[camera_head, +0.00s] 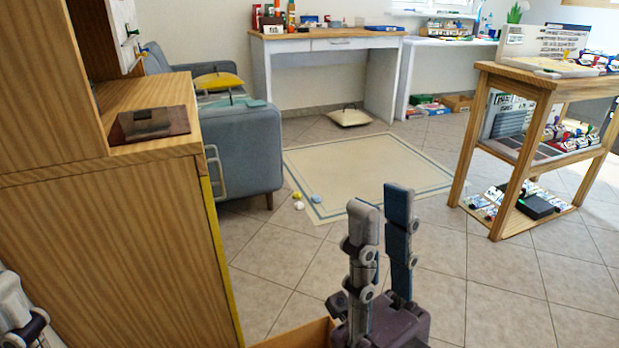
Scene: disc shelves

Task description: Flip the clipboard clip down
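A dark brown flat board (172,129), which looks like the clipboard, lies on the wooden cabinet's ledge at the left. A darker patch on its top may be the clip, but it is too small and dark to tell whether it stands up or lies flat. My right gripper (381,198) points upward at the lower middle, with its two fingers apart and nothing between them. It is well to the right of the board and apart from it. Only part of my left gripper (14,308) shows at the lower left edge, below the board, and its opening is hidden.
The wooden cabinet (120,250) fills the left, with a tall side panel beside the ledge. A blue-grey sofa (245,150) stands behind it. A wooden shelf unit (521,210) stands at the right. The tiled floor and cream rug (365,172) between are mostly clear.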

